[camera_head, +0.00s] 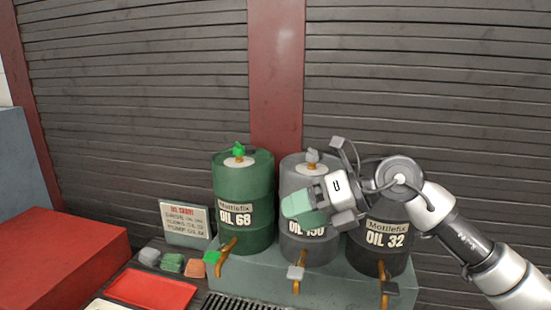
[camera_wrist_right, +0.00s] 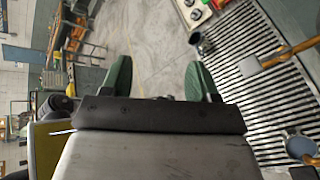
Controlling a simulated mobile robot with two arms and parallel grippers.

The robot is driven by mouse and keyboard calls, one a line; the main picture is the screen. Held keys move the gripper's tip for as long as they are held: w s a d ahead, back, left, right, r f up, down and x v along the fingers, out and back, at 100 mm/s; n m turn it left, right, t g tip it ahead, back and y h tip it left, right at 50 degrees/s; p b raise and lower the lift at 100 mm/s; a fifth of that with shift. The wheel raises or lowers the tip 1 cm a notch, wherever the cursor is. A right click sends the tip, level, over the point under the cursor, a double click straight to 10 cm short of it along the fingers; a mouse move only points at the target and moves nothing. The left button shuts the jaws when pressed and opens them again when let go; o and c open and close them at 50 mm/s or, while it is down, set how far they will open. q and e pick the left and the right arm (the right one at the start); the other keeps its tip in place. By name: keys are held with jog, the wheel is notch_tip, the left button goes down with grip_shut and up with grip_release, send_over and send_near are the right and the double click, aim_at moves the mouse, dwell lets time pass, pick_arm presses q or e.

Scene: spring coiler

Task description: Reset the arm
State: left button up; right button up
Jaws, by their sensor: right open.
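My right arm (camera_head: 470,240) comes in from the lower right, raised and bent in front of the oil drums. Its gripper (camera_head: 303,206) has green finger pads and points left, in front of the grey OIL 150 drum (camera_head: 295,250), covering part of its label. In the right wrist view the two green fingers (camera_wrist_right: 157,80) stand apart with nothing between them, and floor shows beyond. Whether the gripper touches the drum cannot be told. My left gripper is in neither view.
A green OIL 68 drum (camera_head: 245,185) and a dark OIL 32 drum (camera_head: 378,262) flank the grey one on a pale green stand (camera_head: 330,287), with taps in front. A red tray (camera_head: 150,289), small coloured blocks (camera_head: 172,263) and a sign (camera_head: 186,221) are at left.

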jog(key=s+a+m+y, duration=0.2)
jog(key=s+a+y, duration=0.15)
jog(key=y, duration=0.35)
jog(key=w+d+f+m+t+h, duration=0.1)
jog(key=d+f+m+t+h, duration=0.25)
jog(key=m+t, duration=0.75)
jog(key=d+f+m+t+h, duration=0.2)
jog(key=d+m+t+h, duration=0.25)
jog(key=m+t, duration=0.6)
jog(key=s+d+f+m+g+h, duration=0.2)
jog(key=d+f+m+g+h, duration=0.2)
jog(key=f+m+h, duration=0.3)
jog(key=s+d+f+m+g+h, duration=0.2)
jog(key=d+f+m+g+h, duration=0.15)
jog(key=f+m, duration=0.4)
jog(key=s+d+f+m+g, duration=0.1)
jog(key=s+d+f+g, duration=0.1)
jog(key=s+f+g, duration=0.7)
jog(key=s+d+f+g, duration=0.2)
jog(key=s+f+g, duration=0.2)
jog(key=s+f, duration=1)
jog(key=f, duration=1.9)
jog(key=s+d+f+g, duration=0.2)
jog(key=s+f, duration=1.4)
jog(key=shift+s+d+f+h, duration=0.25)
jog(key=shift+s+d+h, duration=0.05)
jog(key=shift+d+h, duration=0.1)
